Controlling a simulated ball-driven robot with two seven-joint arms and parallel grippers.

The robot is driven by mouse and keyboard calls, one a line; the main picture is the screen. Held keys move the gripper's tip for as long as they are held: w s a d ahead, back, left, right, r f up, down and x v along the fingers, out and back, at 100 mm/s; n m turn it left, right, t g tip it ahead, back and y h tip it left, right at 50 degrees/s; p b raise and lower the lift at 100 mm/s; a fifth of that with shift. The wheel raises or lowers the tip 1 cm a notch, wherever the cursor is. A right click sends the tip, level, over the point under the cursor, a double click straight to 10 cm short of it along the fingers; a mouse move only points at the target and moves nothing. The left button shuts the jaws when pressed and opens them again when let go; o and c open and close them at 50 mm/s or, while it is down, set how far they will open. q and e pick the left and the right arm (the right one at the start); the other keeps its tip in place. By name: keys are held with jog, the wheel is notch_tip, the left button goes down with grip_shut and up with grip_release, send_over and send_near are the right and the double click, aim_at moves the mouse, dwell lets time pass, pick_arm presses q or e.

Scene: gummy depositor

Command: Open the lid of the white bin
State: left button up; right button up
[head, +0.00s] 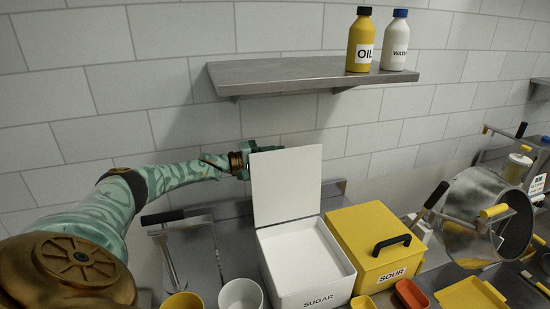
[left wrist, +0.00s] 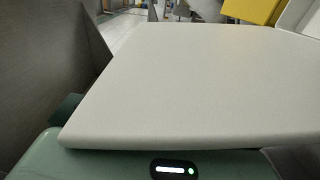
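The white bin (head: 302,289), labelled SUGAR, stands on the steel counter near the middle of the head view. Its white lid (head: 287,186) stands upright at the back of the bin, and the bin's top is open. My left gripper (head: 248,160) is at the upper left edge of the lid, partly behind it. In the left wrist view the lid (left wrist: 200,85) fills the middle, close in front of the green gripper body. The fingers are hidden, so I cannot tell whether they grip the lid. My right gripper is not in view.
A yellow bin (head: 350,232) labelled SOUR, with a black handle, stands right beside the white bin. A steel shelf (head: 290,75) above holds an oil bottle (head: 361,42) and a water bottle (head: 395,42). Yellow (head: 183,301) and white (head: 240,295) cups stand at the front. A steel pot (head: 478,215) is at right.

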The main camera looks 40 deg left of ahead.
pick_arm(q)
jog(key=v, duration=1.6)
jog(key=shift+b, duration=0.45)
jog(key=shift+s, duration=0.2)
